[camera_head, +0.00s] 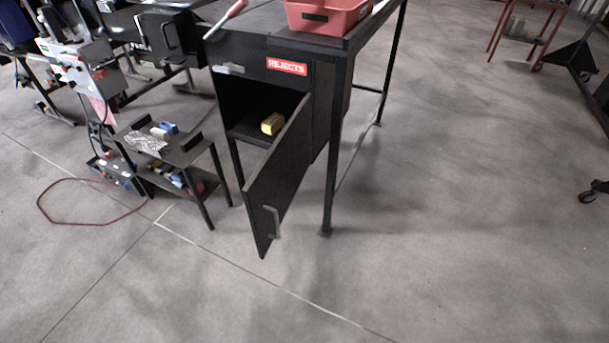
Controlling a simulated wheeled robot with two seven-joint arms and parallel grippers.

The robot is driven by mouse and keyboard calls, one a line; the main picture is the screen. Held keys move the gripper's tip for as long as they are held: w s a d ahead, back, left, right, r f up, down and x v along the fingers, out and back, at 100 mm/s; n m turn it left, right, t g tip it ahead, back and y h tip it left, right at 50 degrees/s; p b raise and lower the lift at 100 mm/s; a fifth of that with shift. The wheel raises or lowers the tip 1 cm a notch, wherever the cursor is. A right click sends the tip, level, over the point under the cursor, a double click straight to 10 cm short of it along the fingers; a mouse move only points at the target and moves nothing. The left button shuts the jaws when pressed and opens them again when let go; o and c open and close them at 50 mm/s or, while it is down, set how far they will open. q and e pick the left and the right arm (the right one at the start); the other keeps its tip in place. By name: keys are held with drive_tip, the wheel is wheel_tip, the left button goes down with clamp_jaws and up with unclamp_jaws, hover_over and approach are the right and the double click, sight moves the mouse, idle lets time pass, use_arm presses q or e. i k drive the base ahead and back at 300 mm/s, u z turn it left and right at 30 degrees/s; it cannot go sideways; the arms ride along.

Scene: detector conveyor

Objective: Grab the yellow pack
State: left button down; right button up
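The yellow pack (272,123) is a small box lying inside the dark rejects cabinet (243,71), on its floor near the opening. The cabinet door (279,180) stands swung open toward me, and its top edge is close to the right side of the pack in this view. A red label on the cabinet front reads REJECTS. Neither of my grippers shows in the head view, so their state and any contact cannot be seen.
A red bin (329,17) sits on top of the black table. A low black stand (170,150) with small items is left of the cabinet. A red hose (95,222) lies on the floor at left. The floor in front and right is clear.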

sight(273, 123)
drive_tip(key=i, duration=1)
